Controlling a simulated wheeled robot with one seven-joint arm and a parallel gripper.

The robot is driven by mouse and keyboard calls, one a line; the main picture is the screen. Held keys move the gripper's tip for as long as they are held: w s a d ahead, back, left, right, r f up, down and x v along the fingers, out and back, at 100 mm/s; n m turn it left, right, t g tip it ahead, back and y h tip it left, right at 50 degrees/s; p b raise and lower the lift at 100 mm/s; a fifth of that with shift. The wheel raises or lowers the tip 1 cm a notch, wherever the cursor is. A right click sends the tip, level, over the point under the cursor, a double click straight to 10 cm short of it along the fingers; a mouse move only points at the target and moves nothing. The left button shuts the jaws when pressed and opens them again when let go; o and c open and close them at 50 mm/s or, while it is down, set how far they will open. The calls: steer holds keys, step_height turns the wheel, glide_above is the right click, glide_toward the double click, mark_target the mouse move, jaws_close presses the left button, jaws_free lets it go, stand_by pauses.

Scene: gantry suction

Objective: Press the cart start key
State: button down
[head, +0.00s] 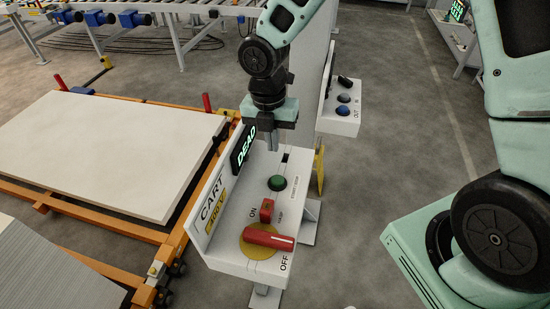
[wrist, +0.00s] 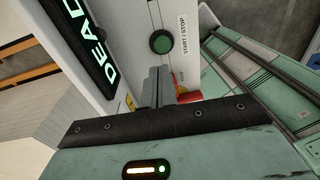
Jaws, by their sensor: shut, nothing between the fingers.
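The cart control box (head: 222,262) is a white box with a sloping panel, a "CART 400 V" plate and a screen (head: 243,147) reading "DEAD". A round green button (head: 277,183) marked START / STOP sits on the panel; it also shows in the wrist view (wrist: 160,42). Nearer is a small red part (head: 267,210), then a red rotary handle (head: 268,237) on a yellow disc, its end toward the OFF side. My gripper (head: 284,150) is over the box's far end, beyond the green button. In the wrist view its fingers (wrist: 157,84) are together and empty, apart from the button.
A second white box (head: 338,122) with blue buttons marked IN and OUT stands behind to the right. An orange cart frame (head: 75,215) with a pale board (head: 110,145) fills the left. Rollers are at the back left.

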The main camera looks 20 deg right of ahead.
steer(key=shift+w+r, duration=0.1)
steer(key=shift+r, duration=1.05)
stand_by(0.5)
steer(key=s+a+f+m+b, duration=0.1)
steer(key=s+m+b, duration=0.5)
steer(key=s+m, duration=0.4)
steer(key=s+a+f+m+y+b, duration=0.1)
steer(key=s+a+f+m+b, duration=0.1)
steer(key=s+m+b, duration=0.4)
steer(key=shift+s+a+m+t, duration=0.2)
steer(key=shift+s+m+t, duration=0.2)
steer(key=shift+s+m, duration=2.15)
steer(key=shift+f, duration=0.1)
